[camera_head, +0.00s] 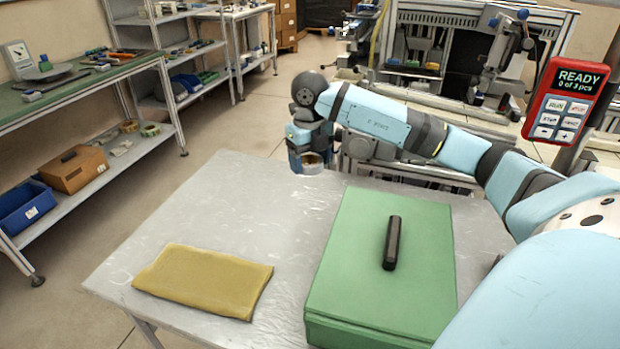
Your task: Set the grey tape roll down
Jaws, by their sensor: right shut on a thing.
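My right arm reaches in from the right, over the back of the metal table (185,215). My right gripper (308,155) points down near the table's back edge and is shut on the grey tape roll (312,168). Only a small part of the roll shows below the jaws, with a brownish inner side. The fingers hide the rest. The roll is at or just above the tabletop; I cannot tell whether it touches. My left gripper is not in view.
A green case (345,265) with a dark handle (392,243) stands on the table's right half. A folded yellow cloth (205,280) lies at the front left. The tabletop between cloth and gripper is clear. A red READY panel (568,100) stands at right.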

